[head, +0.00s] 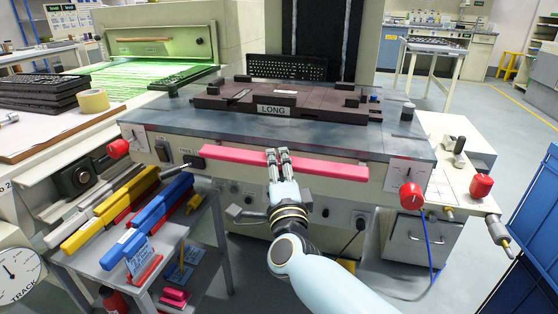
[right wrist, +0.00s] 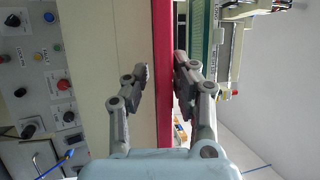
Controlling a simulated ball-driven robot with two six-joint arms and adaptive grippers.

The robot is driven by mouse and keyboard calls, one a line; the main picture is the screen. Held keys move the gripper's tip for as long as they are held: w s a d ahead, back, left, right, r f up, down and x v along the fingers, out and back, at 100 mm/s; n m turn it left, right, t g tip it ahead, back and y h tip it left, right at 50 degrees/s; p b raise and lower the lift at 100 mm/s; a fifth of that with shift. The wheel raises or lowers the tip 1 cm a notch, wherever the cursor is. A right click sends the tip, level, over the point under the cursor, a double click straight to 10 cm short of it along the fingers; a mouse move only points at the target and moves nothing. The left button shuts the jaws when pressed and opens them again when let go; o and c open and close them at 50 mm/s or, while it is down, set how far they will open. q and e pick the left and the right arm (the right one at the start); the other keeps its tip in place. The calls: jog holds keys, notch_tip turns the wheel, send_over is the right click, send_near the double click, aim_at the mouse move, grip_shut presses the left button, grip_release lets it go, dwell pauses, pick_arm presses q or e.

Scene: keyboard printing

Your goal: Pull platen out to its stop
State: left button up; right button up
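The platen (head: 150,116) is a blue-grey slab on the machine, with a dark fixture (head: 225,101) labelled LONG on top. A long pink-red bar (head: 225,157) runs along the machine's front below the platen's edge. In the right wrist view the bar (right wrist: 163,100) runs upright between the fingers. My right gripper (head: 278,153) is at the middle of the bar. Its fingers (right wrist: 161,68) are apart, with the right one close against the bar and a gap at the left one. Whether they touch it I cannot tell. My left gripper is not in view.
Red knobs (head: 118,149) (head: 411,196) sit at both front corners. A side cart (head: 90,262) with yellow, blue and red bars stands at the left. A black keyboard (head: 288,67) is behind the fixture. A blue cable (head: 430,240) hangs at the right.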

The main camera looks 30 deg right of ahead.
jog(key=shift+o, duration=1)
jog(key=shift+a+r, duration=0.1)
jog(key=shift+o, duration=0.2)
jog(key=v, duration=0.7)
jog(key=shift+s, duration=0.2)
jog(key=s+f+n+g+y, duration=0.2)
jog(key=s+f+n, duration=0.25)
jog(key=f, duration=0.55)
jog(key=s+f+n+g+y, duration=0.25)
jog(key=s+f+n, duration=0.2)
jog(key=f, duration=0.55)
jog(key=s+f+n+g+y, duration=0.25)
jog(key=s+f, duration=0.35)
jog(key=f, duration=0.3)
jog(key=s+d+f+n+g, duration=0.1)
jog(key=s+f+n+g, duration=0.2)
jog(key=s, duration=0.7)
jog(key=s+d+f+n+g, duration=0.1)
jog(key=s+f+n+g, duration=0.3)
jog(key=s+f, duration=0.4)
jog(key=s+d+f+n+g+y, duration=0.1)
jog(key=s+f+n+g, duration=0.2)
jog(key=s, duration=1)
notch_tip(320, 180, down, 2)
jog(key=shift+s+f+n, duration=0.25)
jog(key=shift+n, duration=0.4)
